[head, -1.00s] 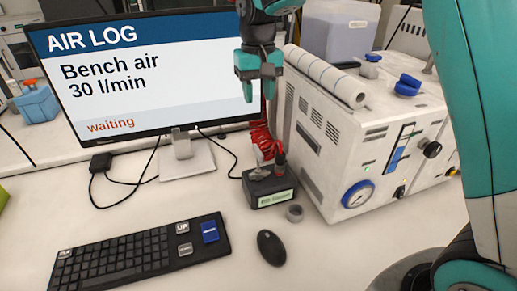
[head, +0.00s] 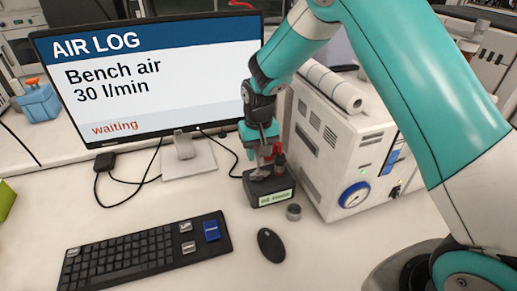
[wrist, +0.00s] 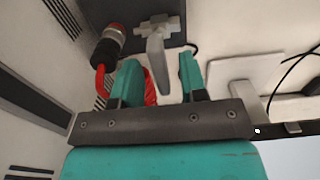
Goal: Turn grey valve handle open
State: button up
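The grey valve handle (wrist: 157,62) sits on a dark box (wrist: 98,12) and shows in the wrist view as a lever pointing toward my gripper (wrist: 158,62). My gripper is open, with one teal finger to either side of the lever in that view. I cannot tell whether the lever is in depth between the fingers. In the head view my gripper (head: 266,152) is just above the box (head: 270,190), pointing down, and largely hides the handle.
A red-and-black fitting (wrist: 113,40) with a red hose stands beside the handle. A white instrument with a blue gauge (head: 354,195) is close on the right. The monitor (head: 150,75) is close on the left, reading "waiting". A keyboard (head: 145,250) and mouse (head: 270,245) lie in front.

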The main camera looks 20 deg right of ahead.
grip_shut()
jog(key=shift+n, duration=0.4)
jog(key=n+b, duration=0.1)
jog(key=n, duration=0.2)
jog(key=shift+n, duration=0.4)
jog(key=n, duration=0.4)
jog(key=shift+b, duration=0.35)
jog(key=n, duration=0.5)
jog(key=shift+w, duration=0.1)
jog(key=n, duration=0.4)
jog(key=shift+r+b, duration=0.1)
jog(key=shift+b, duration=0.3)
jog(key=shift+n, duration=0.3)
